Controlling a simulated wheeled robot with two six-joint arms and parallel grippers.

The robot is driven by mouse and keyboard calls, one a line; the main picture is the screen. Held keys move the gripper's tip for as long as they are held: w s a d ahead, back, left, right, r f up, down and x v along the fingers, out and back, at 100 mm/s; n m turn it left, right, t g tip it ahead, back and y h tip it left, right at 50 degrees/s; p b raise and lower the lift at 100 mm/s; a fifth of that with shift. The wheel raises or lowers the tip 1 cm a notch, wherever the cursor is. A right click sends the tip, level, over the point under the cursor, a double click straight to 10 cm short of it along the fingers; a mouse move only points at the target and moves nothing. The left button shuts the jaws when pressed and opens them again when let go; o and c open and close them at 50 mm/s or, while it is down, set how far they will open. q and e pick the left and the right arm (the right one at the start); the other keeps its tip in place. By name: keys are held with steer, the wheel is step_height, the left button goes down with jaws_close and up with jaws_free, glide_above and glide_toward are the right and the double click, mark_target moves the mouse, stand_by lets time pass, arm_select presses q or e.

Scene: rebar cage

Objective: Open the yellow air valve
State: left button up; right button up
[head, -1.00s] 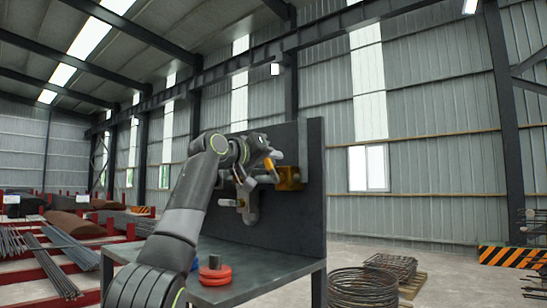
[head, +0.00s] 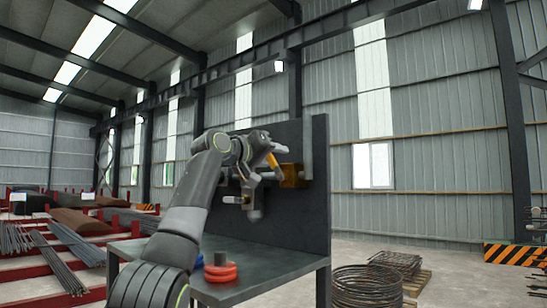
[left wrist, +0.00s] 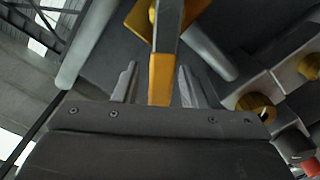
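The yellow valve handle (head: 272,160) sits on the upright dark panel, in front of a brass-coloured block (head: 293,176). The fingers are apart, one on each side of the bar. A gap shows on the left, and the right finger looks close to it; contact cannot be told. In the head view my left gripper (head: 271,162) is at the handle and partly covers it. My right gripper is not in view.
The dark panel (head: 315,205) stands at the back of a metal bench (head: 262,262). Red discs (head: 220,273) lie on the bench. Grey pipe fittings (head: 254,213) hang below the valve. Brass-ended fittings (left wrist: 255,104) are right of my gripper. Coiled rebar (head: 365,285) is on the floor.

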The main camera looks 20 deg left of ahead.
arm_select(q)
steer(key=b+v, duration=1.1)
steer(key=v, duration=0.6)
steer(key=shift+s, duration=0.2)
